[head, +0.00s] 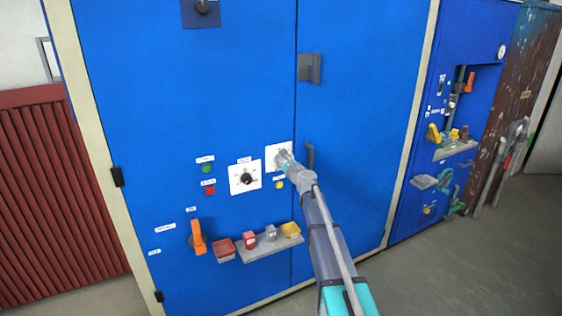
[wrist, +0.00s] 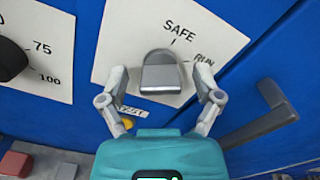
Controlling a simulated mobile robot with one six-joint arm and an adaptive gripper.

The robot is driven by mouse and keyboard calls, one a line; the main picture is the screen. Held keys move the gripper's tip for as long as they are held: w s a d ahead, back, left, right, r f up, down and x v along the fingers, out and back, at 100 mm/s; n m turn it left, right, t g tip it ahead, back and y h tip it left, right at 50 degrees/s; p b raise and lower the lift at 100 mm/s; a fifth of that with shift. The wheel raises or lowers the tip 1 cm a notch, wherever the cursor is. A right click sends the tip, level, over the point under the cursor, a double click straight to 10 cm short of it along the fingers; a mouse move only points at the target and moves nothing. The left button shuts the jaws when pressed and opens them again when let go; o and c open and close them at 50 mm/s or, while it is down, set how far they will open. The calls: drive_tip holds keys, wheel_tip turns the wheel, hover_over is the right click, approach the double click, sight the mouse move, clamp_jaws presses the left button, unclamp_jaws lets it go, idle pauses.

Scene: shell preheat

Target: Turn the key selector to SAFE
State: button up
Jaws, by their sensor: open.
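The key selector (wrist: 162,74) is a grey knob on a white plate (wrist: 120,30) marked SAFE and RUN. In the wrist view, SAFE stands above the knob, slightly right, and RUN is to its right. My gripper (wrist: 164,82) is open, with one finger on each side of the knob. I cannot tell whether the fingers touch it. In the head view, my gripper (head: 284,156) is at the white plate (head: 272,152) on the blue cabinet and hides most of the knob. The knob's pointing direction is not clear.
A black dial (head: 246,178) on a white plate is to the left. A dark door handle (wrist: 268,110) is close on the right. A yellow button (head: 279,184) is below. A grey shelf (head: 262,249) with small blocks and an orange lever (head: 198,238) are lower.

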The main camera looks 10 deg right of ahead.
drive_tip(key=c, duration=1.1)
drive_tip(key=shift+a, duration=0.2)
drive_tip(key=shift+c, duration=0.2)
drive_tip(key=shift+d, duration=0.1)
drive_tip(key=shift+n, duration=0.4)
drive_tip(key=n, duration=1.1)
drive_tip(key=shift+f, duration=0.1)
